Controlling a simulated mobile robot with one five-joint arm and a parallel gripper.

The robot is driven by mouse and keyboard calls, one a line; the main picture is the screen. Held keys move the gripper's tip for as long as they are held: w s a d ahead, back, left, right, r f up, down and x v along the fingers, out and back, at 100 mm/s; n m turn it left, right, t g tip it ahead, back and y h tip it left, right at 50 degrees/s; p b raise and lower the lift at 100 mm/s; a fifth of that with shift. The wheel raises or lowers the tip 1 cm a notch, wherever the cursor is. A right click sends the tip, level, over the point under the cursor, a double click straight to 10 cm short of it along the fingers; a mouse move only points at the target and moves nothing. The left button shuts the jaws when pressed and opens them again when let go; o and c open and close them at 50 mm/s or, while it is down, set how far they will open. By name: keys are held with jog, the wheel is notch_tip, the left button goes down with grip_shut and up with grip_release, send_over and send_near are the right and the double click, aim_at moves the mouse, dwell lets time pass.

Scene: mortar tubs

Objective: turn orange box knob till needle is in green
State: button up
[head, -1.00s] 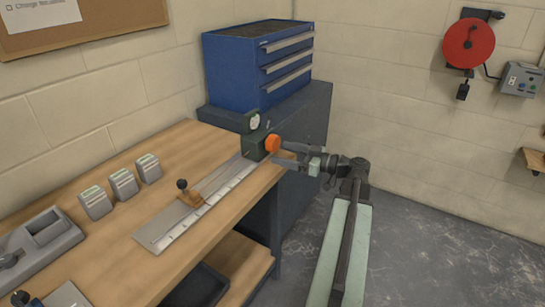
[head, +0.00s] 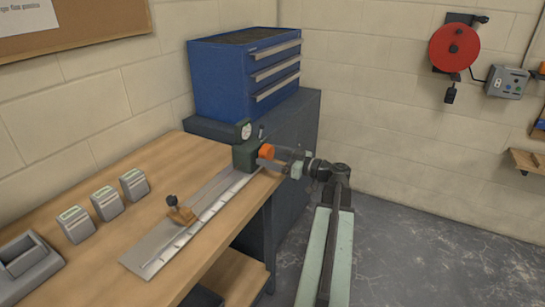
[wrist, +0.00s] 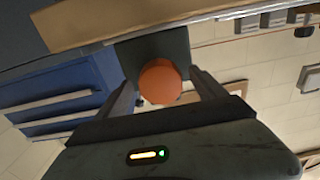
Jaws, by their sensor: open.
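An orange round knob (head: 266,152) sticks out of the right side of a dark green box (head: 245,156) at the far end of a metal rail on the workbench. A small round white gauge (head: 245,131) stands on top of the box. Its needle and any green zone are too small to read. My gripper (head: 272,158) is open at the knob. In the wrist view the knob (wrist: 160,81) shows between the two spread fingers of my gripper (wrist: 164,84), in front of the dark box face (wrist: 152,47). I cannot tell whether a finger touches it.
The metal rail (head: 150,257) with a brown slider and dark ball handle (head: 178,210) runs along the workbench (head: 150,215). Several grey boxes (head: 107,203) stand at the left. A blue drawer chest (head: 225,80) sits behind on a dark cabinet (head: 305,130). Floor at right is clear.

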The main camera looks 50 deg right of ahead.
jog(key=c, duration=1.4)
jog(key=shift+o, duration=0.2)
jog(key=m, duration=0.5)
jog(key=shift+a, duration=0.1)
jog(key=m, duration=0.9)
jog(key=shift+a+r, duration=0.1)
jog(key=m, duration=0.4)
jog(key=shift+r+m, duration=0.1)
jog(key=shift+m, duration=0.2)
